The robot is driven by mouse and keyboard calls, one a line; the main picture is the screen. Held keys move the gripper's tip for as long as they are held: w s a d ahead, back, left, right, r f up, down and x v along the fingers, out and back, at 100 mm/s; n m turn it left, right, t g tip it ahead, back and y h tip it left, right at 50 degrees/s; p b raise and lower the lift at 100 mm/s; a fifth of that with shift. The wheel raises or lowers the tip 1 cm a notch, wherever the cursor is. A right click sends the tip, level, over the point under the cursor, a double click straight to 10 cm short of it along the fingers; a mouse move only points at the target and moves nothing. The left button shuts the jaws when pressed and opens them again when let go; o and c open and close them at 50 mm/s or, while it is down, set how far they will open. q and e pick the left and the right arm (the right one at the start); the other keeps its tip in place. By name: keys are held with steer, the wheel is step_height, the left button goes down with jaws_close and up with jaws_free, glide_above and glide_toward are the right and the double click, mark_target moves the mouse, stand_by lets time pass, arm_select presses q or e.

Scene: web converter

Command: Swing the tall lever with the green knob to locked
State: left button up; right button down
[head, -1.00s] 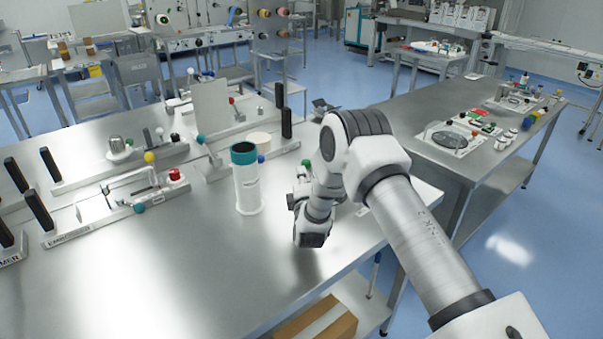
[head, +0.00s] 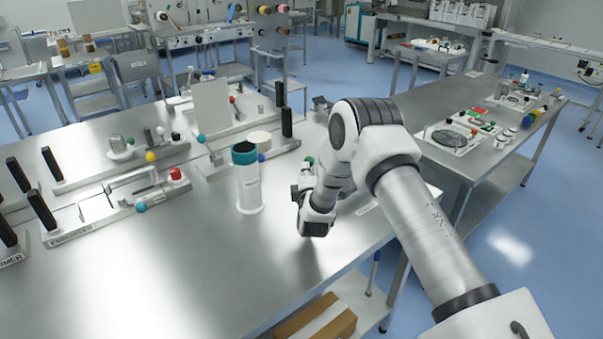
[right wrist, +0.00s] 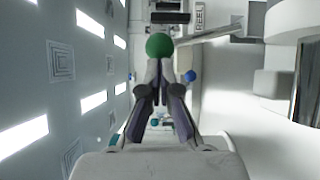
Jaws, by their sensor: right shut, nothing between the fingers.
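The green knob (right wrist: 159,45) shows in the right wrist view just beyond my right gripper's fingertips (right wrist: 158,66), overlapping them in the picture. Whether they touch the knob I cannot tell. The fingers are together with nothing between them. In the head view the green knob (head: 309,161) shows above my right gripper (head: 303,178), partly covered by my wrist and arm. My left gripper is out of view.
A white cylinder with a teal top (head: 247,180) stands on the steel table just left of my right gripper. A blue knob (right wrist: 190,76) lies right of the fingers in the right wrist view. Fixtures with black uprights fill the left; the front tabletop is clear.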

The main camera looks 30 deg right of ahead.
steer(key=shift+d+r+m+g+p, duration=0.4)
steer(key=shift+d+r+m+p, duration=0.15)
steer(key=shift+d+r+m, duration=0.1)
steer(key=shift+w+d+r+m+g+y+p, duration=0.1)
steer(key=shift+d+m+g+y+p, duration=0.35)
steer(key=shift+d, duration=0.55)
steer(key=shift+w+d+r+m+g+y+p, duration=0.15)
steer(key=shift+d+m+y+p, duration=0.2)
steer(key=shift+d+m+p, duration=0.45)
steer(key=shift+d+r+m+g+y+p, duration=0.1)
steer(key=shift+d+m+g+y+p, duration=0.2)
steer(key=shift+d, duration=0.85)
